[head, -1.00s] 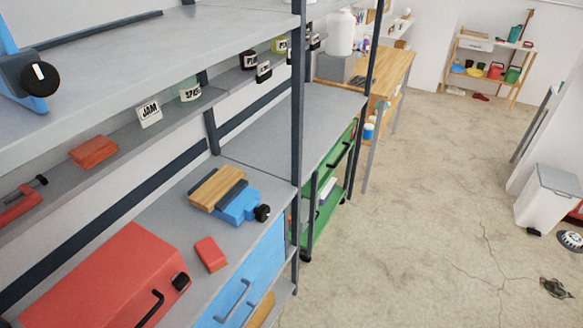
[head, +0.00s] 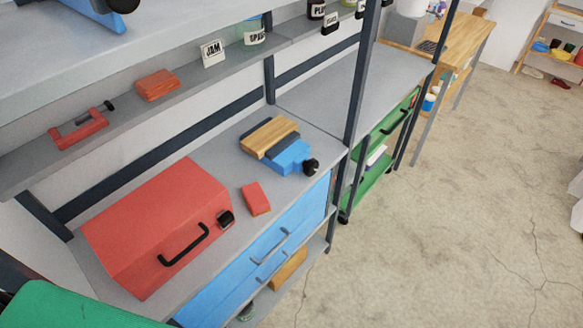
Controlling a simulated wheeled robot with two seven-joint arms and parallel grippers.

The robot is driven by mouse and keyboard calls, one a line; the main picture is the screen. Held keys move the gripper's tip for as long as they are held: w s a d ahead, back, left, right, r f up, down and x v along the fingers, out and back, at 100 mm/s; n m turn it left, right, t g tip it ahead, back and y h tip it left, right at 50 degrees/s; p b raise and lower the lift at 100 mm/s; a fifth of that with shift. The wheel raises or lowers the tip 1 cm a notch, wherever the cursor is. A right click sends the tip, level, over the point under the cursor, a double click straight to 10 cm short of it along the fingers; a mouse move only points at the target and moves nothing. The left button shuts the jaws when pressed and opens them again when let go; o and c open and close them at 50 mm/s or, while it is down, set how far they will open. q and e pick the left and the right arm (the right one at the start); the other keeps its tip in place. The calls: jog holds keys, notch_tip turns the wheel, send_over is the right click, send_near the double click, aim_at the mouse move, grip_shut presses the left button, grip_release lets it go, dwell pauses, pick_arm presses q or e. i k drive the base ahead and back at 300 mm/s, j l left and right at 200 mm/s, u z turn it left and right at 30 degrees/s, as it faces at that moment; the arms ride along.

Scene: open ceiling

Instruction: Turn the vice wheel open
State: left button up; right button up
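The blue vice (head: 291,156) sits on the grey workbench near its right end. A wooden block (head: 262,135) is between its dark jaws. The vice's black wheel (head: 311,167) faces the bench's front right edge. A second blue vice (head: 98,10) is partly in view on the upper shelf, with a dark round knob at its end, cut by the top edge. Neither of my grippers is in view, and nothing touches the wheel.
A red toolbox (head: 155,222) and a small red block (head: 256,198) share the grey bench (head: 222,160). Blue drawers (head: 262,262) are below. A dark post (head: 362,80) stands right of the vice. Open floor (head: 420,240) lies to the right.

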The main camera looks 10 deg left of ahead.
aim_at(311, 166)
jog(key=i+l+u, duration=0.2)
jog(key=u, duration=1.55)
jog(key=l+u, duration=0.85)
jog(key=l, duration=0.15)
jog(key=k+l+u, duration=0.2)
jog(key=l+u, duration=0.25)
jog(key=k+l+u, duration=0.2)
jog(key=l+u, duration=0.2)
jog(key=l, duration=0.1)
